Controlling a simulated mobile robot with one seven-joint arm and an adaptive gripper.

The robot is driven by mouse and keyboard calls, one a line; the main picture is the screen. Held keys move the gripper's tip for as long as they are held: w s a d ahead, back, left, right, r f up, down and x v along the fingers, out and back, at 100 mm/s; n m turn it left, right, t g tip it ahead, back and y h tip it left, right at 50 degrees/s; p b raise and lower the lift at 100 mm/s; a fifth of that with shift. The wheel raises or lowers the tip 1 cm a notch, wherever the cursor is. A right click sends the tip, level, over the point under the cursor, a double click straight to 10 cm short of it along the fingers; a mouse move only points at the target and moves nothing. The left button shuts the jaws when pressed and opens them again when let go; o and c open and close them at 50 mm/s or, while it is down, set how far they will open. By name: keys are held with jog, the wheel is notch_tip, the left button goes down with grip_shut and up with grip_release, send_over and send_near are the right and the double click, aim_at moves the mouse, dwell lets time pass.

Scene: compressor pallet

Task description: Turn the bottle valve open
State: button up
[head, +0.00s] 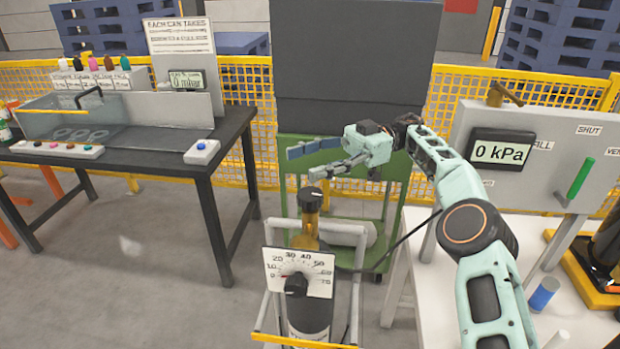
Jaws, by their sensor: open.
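The gas bottle (309,318) stands upright in a grey frame in the lower middle of the head view. On top is a brass valve (306,230) with a black knob (311,198). In front of it is a white dial plate (316,268) with a second black knob (296,285) and a scale. My gripper (301,163) is open and empty, reaching in from the right. Its fingers point left, and in the picture they lie just above the valve's black knob. They look apart from it, but the depth between them is hard to tell.
A panel at right carries a display (501,150) reading 0 kPa and a green lever (581,178). A green cart (345,205) stands behind the bottle. At left is a black table (165,155) with a clear tank. A dark hose runs right of the bottle.

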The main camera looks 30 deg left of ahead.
jog(key=shift+r, duration=0.55)
